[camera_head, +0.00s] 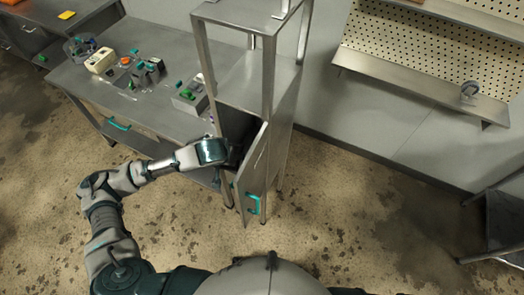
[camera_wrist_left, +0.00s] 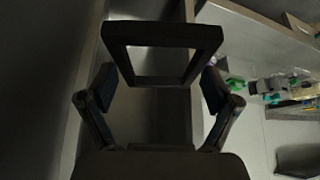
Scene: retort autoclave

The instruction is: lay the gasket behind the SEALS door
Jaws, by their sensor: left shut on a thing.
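The gasket (camera_wrist_left: 163,34) is a dark square frame with an open middle. My left gripper (camera_wrist_left: 160,84) is shut on it, with a finger at each side, and holds it out ahead of the wrist. In the head view my left arm reaches to the opening of a tall grey cabinet (camera_head: 280,105), with the hand (camera_head: 212,151) at the opening. The gasket and fingertips are not clear there. The cabinet door (camera_head: 252,170) stands open, with a teal handle (camera_head: 253,205); no SEALS lettering is readable. My right gripper is not in view.
A grey workbench (camera_head: 85,85) with several small items and a teal-handled drawer stands left of the cabinet. A perforated panel with a shelf (camera_head: 420,85) hangs on the right wall. The floor right of the door is clear.

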